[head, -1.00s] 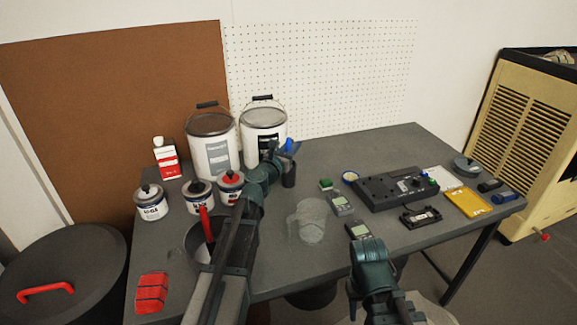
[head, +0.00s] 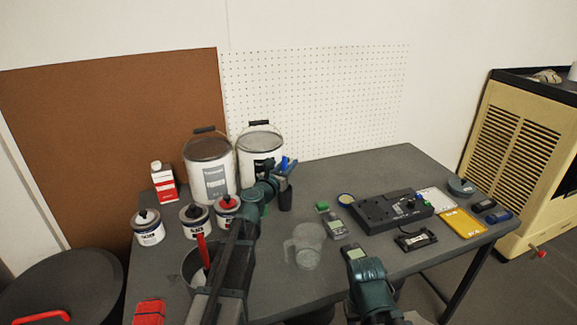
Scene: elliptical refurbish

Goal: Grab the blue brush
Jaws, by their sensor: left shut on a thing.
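The blue brush (head: 284,162) shows as a small blue piece at the fingers of my left gripper (head: 284,171). My left gripper is shut on it, just above a dark cup (head: 285,198) at the back middle of the table. The gripper and arm hide most of the brush. I cannot tell whether its lower part is still inside the cup. My right arm reaches in at the front right; the end of it (head: 369,280) is seen from behind, and its fingers cannot be made out.
Two large pails (head: 210,171) (head: 260,145) and several small cans stand left of the gripper. A clear jug (head: 305,246) stands in front of the cup. Meters, a black device (head: 392,211) and a yellow case (head: 462,222) lie on the right.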

